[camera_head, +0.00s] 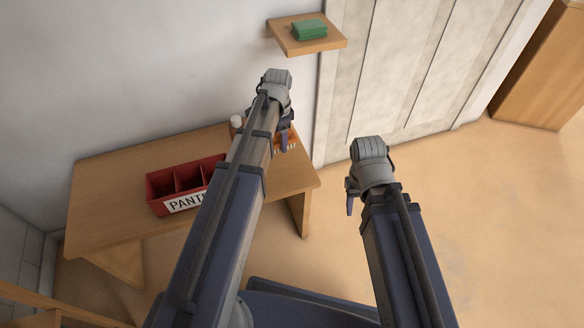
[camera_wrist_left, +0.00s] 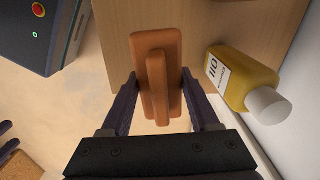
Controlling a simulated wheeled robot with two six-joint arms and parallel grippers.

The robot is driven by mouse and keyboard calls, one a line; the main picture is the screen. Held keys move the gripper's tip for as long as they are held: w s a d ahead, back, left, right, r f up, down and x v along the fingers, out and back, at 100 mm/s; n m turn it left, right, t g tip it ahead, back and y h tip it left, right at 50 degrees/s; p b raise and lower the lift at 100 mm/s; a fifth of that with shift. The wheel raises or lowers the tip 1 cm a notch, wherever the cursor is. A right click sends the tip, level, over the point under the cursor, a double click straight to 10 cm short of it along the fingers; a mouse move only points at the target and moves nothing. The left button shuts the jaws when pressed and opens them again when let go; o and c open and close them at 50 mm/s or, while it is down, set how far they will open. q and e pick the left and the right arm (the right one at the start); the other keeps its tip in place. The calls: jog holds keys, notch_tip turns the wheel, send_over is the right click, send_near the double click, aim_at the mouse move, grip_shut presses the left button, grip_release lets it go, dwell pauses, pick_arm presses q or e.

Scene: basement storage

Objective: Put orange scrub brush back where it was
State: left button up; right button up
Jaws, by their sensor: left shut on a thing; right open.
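The orange scrub brush (camera_wrist_left: 158,85) has a flat block and a raised grip bar. In the left wrist view my left gripper (camera_wrist_left: 158,100) has a finger on each side of it and is shut on it, near the wooden table's edge. In the head view my left gripper (camera_head: 286,138) is at the table's back right, and my arm hides much of that spot. An orange patch with white marks shows beside it; I cannot tell whether it is all brush. My right gripper (camera_head: 350,192) is open and empty over the floor, right of the table.
The wooden table (camera_head: 105,225) carries a red divided bin (camera_head: 160,197) with a partly hidden label. A wall shelf (camera_head: 335,42) holds a green block (camera_head: 309,30).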

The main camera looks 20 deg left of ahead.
pick_arm(q)
jog(key=r+m, duration=0.1)
send_over(291, 176)
notch_tip(291, 176, down, 6)
jog(key=b, duration=0.5)
jog(key=shift+w+f+b, duration=0.1)
jog(key=shift+f+b, duration=0.05)
jog(key=shift+b, duration=0.25)
jog(key=shift+f, duration=0.1)
notch_tip(291, 176, down, 4)
jog(key=b, duration=0.3)
jog(key=shift+r+b, duration=0.25)
jog(key=shift+b, duration=0.1)
jog(key=shift+f, duration=0.2)
jog(key=o, duration=1.5)
jog(key=shift+d, duration=0.1)
jog(key=shift+c, duration=0.2)
jog(key=shift+r, duration=0.25)
